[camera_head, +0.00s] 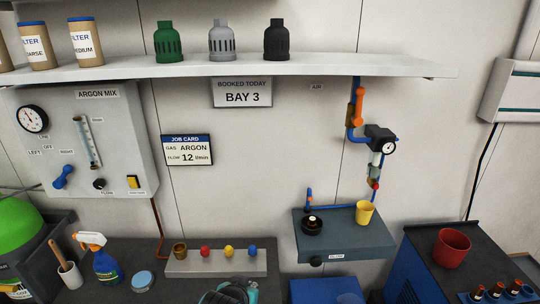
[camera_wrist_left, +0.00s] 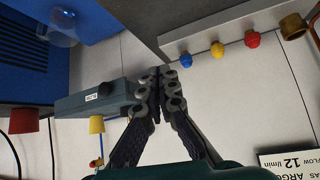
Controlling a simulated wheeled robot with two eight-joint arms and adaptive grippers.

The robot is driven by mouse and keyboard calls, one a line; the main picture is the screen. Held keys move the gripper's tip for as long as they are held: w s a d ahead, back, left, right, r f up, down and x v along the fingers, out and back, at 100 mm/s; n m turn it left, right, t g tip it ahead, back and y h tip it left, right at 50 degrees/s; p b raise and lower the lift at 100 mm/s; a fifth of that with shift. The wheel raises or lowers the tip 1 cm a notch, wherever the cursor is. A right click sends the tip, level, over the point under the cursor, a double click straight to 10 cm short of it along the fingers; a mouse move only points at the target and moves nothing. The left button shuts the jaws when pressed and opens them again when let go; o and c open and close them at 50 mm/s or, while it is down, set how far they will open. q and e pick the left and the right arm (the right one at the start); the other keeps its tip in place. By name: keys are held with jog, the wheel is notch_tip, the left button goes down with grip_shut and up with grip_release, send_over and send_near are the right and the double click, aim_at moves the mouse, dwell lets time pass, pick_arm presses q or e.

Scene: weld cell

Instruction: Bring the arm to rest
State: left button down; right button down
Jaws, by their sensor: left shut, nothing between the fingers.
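My left gripper (camera_head: 232,291) shows only in part, as a teal and dark shape at the bottom edge of the head view, in front of the grey block with coloured balls. In the left wrist view, which looks upside down, its two dark fingers (camera_wrist_left: 158,75) meet at the tips, with nothing between them. Behind the fingers there is the grey-blue box (camera_wrist_left: 92,98) with a small label. My right gripper is in neither view.
The grey block (camera_head: 190,264) carries red, yellow and blue balls and a brass cup. A spray bottle (camera_head: 104,264) stands to the left. The wall box (camera_head: 318,228) bears a yellow cup (camera_head: 364,212). A red cup (camera_head: 451,247) stands on the right cabinet. A shelf (camera_head: 300,66) crosses above.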

pick_arm(q)
jog(key=s+a+n+g+y, duration=0.1)
jog(key=s+a+n+y, duration=0.1)
jog(key=s+a, duration=0.9)
jog(key=shift+s+a+r+n+g, duration=0.15)
jog(key=shift+s+a+n+g, duration=0.2)
jog(key=shift+a, duration=0.45)
